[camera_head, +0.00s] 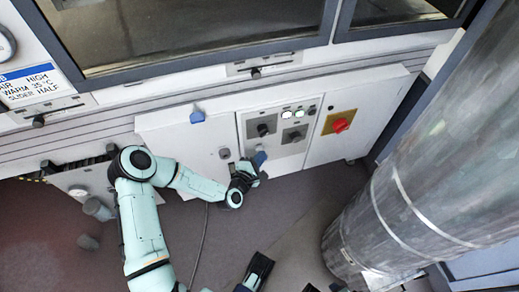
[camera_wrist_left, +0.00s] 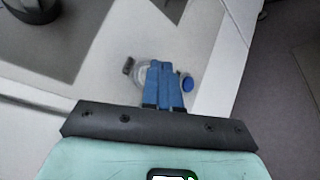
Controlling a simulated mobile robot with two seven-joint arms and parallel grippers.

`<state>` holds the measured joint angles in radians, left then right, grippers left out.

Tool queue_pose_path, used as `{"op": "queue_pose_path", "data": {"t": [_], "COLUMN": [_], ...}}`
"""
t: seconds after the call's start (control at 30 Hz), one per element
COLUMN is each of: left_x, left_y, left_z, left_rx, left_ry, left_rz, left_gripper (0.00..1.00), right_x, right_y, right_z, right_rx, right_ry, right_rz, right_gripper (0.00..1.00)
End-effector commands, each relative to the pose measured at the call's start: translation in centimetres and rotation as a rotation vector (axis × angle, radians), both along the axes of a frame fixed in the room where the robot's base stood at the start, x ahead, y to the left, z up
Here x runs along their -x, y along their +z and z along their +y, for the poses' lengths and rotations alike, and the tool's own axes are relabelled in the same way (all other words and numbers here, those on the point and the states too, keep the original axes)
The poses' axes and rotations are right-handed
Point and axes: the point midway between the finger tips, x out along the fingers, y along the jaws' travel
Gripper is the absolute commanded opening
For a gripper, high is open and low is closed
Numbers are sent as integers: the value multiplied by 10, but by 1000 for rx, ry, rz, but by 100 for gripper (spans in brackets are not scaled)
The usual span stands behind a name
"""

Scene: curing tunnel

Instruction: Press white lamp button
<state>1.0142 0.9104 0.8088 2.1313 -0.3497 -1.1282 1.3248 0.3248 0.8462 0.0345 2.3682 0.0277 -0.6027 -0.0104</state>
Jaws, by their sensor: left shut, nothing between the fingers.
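Two small lit buttons sit side by side near the top of a grey control panel (camera_head: 275,147). The left lamp button (camera_head: 286,115) looks white and the right lamp button (camera_head: 299,114) looks white with a faint green tint. My left gripper (camera_head: 259,160) is shut and empty at the panel's lower edge, below the buttons. In the left wrist view its blue fingers (camera_wrist_left: 165,85) are together in front of a pale round fitting, which they partly hide. Dark gripper parts of my right arm (camera_head: 258,270) show at the bottom of the head view; their opening is unclear.
Two black knobs (camera_head: 263,130) (camera_head: 294,136) sit below the lamps. A red knob (camera_head: 340,124) on a yellow plate is to their right. A blue round part (camera_wrist_left: 187,84) is beside my left fingers. A large metal cylinder (camera_head: 420,170) stands at the right.

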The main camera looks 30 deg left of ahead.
Motion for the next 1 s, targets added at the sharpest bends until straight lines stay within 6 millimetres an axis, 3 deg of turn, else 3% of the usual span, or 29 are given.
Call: {"op": "queue_pose_path", "data": {"t": [1.0], "left_x": [-5], "left_y": [0], "left_z": [6], "left_rx": [-1], "left_ry": [0], "left_rz": [-1], "left_gripper": [0], "right_x": [0], "right_y": [1], "right_z": [0], "right_rx": [0], "right_ry": [0], "right_rz": [0], "right_gripper": [64]}}
